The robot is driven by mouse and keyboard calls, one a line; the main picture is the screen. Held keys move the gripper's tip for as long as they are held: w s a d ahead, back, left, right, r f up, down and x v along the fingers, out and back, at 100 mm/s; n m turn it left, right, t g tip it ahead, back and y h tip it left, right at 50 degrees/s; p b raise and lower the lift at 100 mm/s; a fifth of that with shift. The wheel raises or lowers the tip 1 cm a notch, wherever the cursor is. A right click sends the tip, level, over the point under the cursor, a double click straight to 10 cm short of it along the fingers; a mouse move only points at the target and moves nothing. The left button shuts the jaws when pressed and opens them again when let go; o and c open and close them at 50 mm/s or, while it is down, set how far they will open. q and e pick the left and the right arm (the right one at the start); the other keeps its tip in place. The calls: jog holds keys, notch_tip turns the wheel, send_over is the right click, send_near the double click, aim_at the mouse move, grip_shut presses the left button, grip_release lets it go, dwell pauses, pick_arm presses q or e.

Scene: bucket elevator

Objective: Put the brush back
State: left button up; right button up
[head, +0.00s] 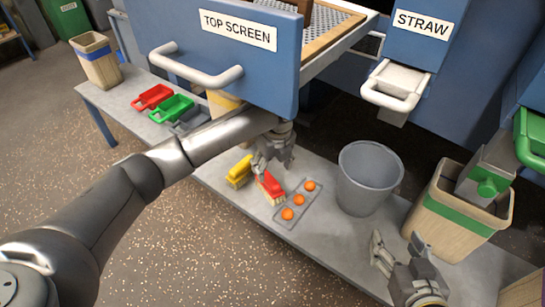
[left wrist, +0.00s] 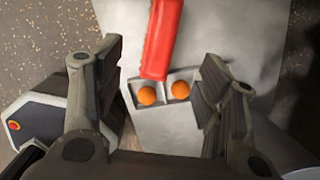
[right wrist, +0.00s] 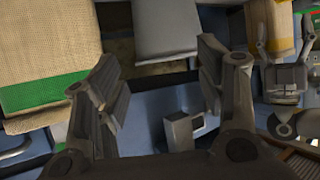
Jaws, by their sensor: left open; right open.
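A red brush (head: 271,189) with pale bristles lies on the low grey bench beside a small tray (head: 284,222) holding orange balls. A yellow brush (head: 239,172) lies to its left. My left gripper (head: 264,163) is open just above the red brush, hiding its far end. In the left wrist view the red brush (left wrist: 162,42) shows between the open fingers, apart from both, its near end close to two orange balls (left wrist: 163,93). My right gripper (head: 397,243) is open and empty over the bench's right part. The task line does not say which brush.
A grey bucket (head: 368,178) and a green-banded bin (head: 453,214) stand right of the tray. Red, green and grey scoops (head: 170,108) lie at the bench's left end.

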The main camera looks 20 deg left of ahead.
pick_arm(q)
jog(key=shift+s+d+r, duration=0.1)
jog(key=shift+s+r, duration=0.05)
jog(key=shift+r, duration=0.7)
jog(key=shift+s+d+f, duration=0.1)
jog(key=shift+d, duration=0.1)
jog(key=s+d+f+n+t+h, duration=0.4)
jog(key=s+d+f+n+h, duration=0.2)
jog(key=s+d+n, duration=0.55)
jog(key=s+a+r+n+t+y, duration=0.1)
jog(key=s+a+r+n+t, duration=0.2)
jog(key=a+n, duration=0.3)
jog(key=s+a+r+n+t+y, duration=0.1)
jog(key=s+a+r+n+t, duration=0.1)
jog(key=a+n, duration=0.4)
jog(key=shift+s+a+r+t, duration=0.25)
jog(key=shift+s+r+t, duration=0.2)
jog(key=shift+s, duration=0.65)
pick_arm(e)
jog(key=shift+s+d+f+g+h, duration=0.15)
jog(key=shift+s+d+f+g, duration=0.1)
jog(key=shift+s+f+g, duration=0.3)
jog(key=shift+s+d+f+g+h, duration=0.2)
jog(key=shift+s+f+g, duration=0.2)
jog(key=shift+f, duration=0.25)
pick_arm(q)
jog(key=shift+n, duration=0.25)
